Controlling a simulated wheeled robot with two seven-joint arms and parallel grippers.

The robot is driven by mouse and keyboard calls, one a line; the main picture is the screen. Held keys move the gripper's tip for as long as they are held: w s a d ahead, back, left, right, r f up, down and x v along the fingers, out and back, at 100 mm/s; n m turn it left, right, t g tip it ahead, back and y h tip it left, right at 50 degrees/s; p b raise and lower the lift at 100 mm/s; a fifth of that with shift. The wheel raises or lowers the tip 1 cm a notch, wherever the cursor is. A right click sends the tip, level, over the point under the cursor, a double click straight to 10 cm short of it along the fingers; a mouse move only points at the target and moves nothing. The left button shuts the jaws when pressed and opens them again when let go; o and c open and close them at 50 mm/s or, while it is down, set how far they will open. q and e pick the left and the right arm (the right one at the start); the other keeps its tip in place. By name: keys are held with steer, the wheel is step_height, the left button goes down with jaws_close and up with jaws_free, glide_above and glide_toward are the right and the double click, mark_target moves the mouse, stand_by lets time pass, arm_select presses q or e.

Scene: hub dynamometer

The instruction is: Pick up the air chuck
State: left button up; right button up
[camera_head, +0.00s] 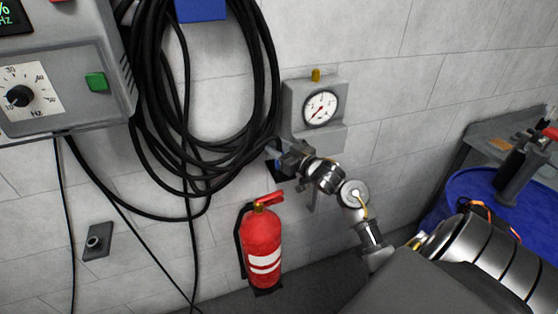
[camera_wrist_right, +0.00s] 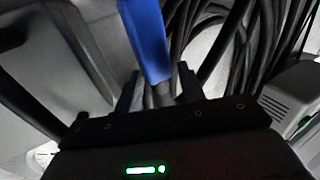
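The air chuck appears to be the piece with a blue body (camera_wrist_right: 147,40) and a grey stem below it in the right wrist view. In the head view only a small blue bit (camera_head: 278,166) of it shows under the gauge box, mostly hidden by my right gripper (camera_head: 287,159). That gripper's two dark fingers (camera_wrist_right: 160,88) stand on either side of the grey stem. A gap seems to show beside the left finger, so the gripper looks open around the stem. My left gripper is not in view.
A pressure gauge box (camera_head: 313,112) is on the wall above the gripper. Coiled black hose (camera_head: 150,90) hangs close on the left. A red fire extinguisher (camera_head: 262,245) is below. A control box (camera_head: 60,70) is at upper left, and a blue drum (camera_head: 470,190) is at right.

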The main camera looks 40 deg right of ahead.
steer(key=shift+s, duration=0.1)
jaws_close()
stand_by(0.4)
steer(key=shift+r+b, duration=0.4)
steer(key=shift+r, duration=0.2)
steer(key=r, duration=0.2)
steer(key=shift+s+a+r+b, duration=0.15)
steer(key=shift+s+r+b, duration=0.15)
steer(key=shift+r+b, duration=0.1)
steer(key=s+a+r+p, duration=0.6)
steer(key=s+r, duration=0.3)
steer(key=s, duration=0.2)
steer(key=shift+s+a, duration=0.25)
steer(key=shift+a, duration=0.15)
